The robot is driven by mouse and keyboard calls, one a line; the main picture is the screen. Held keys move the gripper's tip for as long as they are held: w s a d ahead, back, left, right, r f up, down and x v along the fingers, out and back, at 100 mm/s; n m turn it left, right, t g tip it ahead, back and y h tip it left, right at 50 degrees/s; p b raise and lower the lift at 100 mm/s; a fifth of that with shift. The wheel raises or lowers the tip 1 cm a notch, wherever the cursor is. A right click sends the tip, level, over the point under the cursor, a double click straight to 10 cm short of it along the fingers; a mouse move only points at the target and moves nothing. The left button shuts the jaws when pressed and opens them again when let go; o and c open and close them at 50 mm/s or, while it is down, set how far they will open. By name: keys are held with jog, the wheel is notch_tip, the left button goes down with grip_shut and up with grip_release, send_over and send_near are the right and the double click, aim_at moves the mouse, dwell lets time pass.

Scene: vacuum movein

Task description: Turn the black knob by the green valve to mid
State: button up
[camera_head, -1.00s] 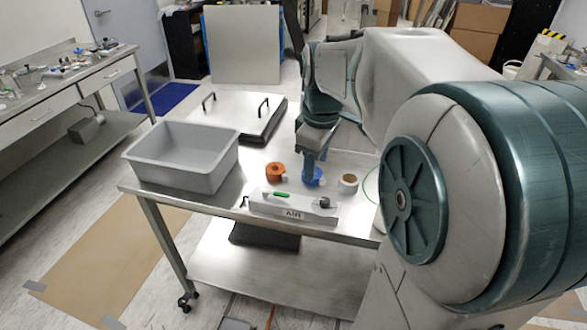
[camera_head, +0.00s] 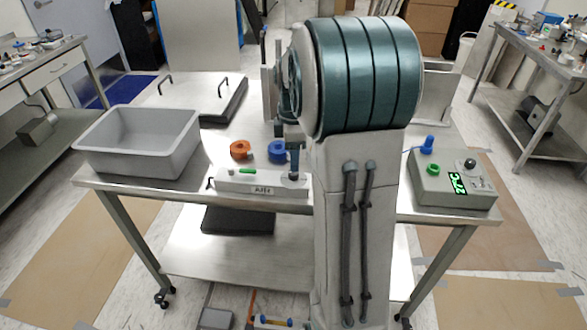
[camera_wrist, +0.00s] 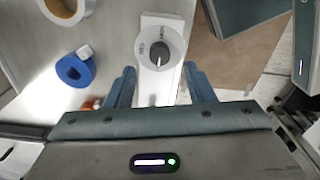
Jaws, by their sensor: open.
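A white box labelled AIR (camera_head: 250,187) lies near the table's front edge. The green valve handle (camera_head: 247,171) is on its top, left of its middle. The black knob (camera_wrist: 160,52) stands on a round pale dial at the box's right end, with a white pointer line toward the bottom of the wrist view. My gripper (camera_wrist: 160,87) is open and empty, its blue fingers apart on either side of the box end, with the knob ahead between them in the picture.
An orange roll (camera_head: 240,150) and a blue roll (camera_head: 278,151) stand behind the box. A grey bin (camera_head: 140,125) is at the table's left. A control box with a green display (camera_head: 456,182) is at the right. My arm hides the table's middle right.

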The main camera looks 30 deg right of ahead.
aim_at(294, 175)
notch_tip(294, 175, down, 5)
dwell(0.3)
jog(key=c, duration=1)
